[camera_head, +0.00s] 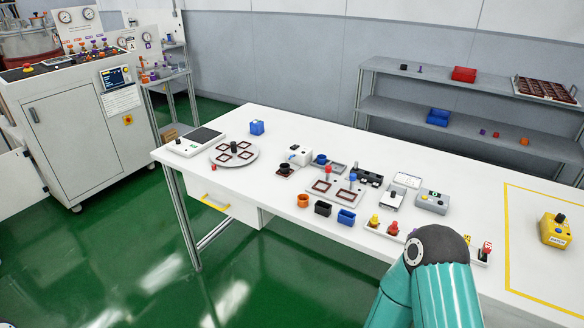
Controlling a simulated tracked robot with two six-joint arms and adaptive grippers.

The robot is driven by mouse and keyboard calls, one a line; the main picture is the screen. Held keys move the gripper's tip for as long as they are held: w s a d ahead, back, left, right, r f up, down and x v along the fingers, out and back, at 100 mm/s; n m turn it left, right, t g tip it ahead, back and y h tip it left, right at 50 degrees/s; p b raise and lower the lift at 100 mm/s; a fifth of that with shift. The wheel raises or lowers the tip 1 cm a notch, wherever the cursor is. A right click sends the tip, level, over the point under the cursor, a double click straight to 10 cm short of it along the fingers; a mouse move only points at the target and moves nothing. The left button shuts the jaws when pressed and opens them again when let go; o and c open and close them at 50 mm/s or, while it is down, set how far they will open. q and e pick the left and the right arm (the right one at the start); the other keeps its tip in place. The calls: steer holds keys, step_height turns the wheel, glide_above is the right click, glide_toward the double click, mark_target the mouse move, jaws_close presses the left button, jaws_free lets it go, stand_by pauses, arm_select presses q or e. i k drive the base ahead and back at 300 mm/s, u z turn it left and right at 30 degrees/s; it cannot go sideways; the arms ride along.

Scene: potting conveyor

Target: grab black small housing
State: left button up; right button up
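A small black open-topped housing (322,208) stands on the white table (275,182) near its front edge. It sits between an orange round cup (303,200) on its left and a small blue open box (346,217) on its right. Neither of my grippers shows in the head view. Only a teal arm link of mine is at the bottom right, in front of the table, and it hides part of the front edge there.
Behind the housing are a fixture plate (335,188) with dark red frames and a black block (368,177). Red and yellow knobbed parts (392,229) stand to the right. The table's left front is mostly clear.

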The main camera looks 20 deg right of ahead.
mark_target(283, 167)
steer(key=i, duration=0.9)
steer(key=u, duration=0.05)
